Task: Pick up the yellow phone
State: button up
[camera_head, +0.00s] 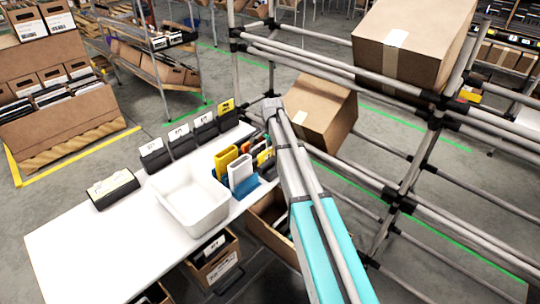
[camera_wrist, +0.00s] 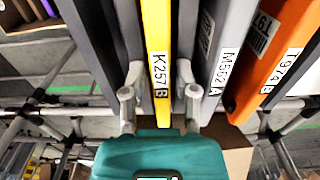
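In the wrist view a thin yellow phone (camera_wrist: 158,45) with the label K257B stands on edge in a row of upright phones. My gripper (camera_wrist: 161,76) is open, with one finger on each side of the yellow phone's edge. Narrow gaps seem to show between the fingers and the phone. A grey phone labelled M562A (camera_wrist: 217,50) stands close to the right finger, and a dark grey one (camera_wrist: 92,40) is to the left. In the head view the phones stand in a blue holder (camera_head: 222,182); my arm hides the gripper there.
A white bin (camera_head: 188,200) sits beside the holder on the white table (camera_head: 85,240). Black label boxes (camera_head: 155,155) line the back edge.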

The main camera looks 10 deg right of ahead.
aim_at(271, 147)
grip_shut()
jog(key=shift+r, duration=0.15)
dwell(0.4)
notch_tip(271, 147, up, 10)
jog(key=p, duration=1)
dwell(0.6)
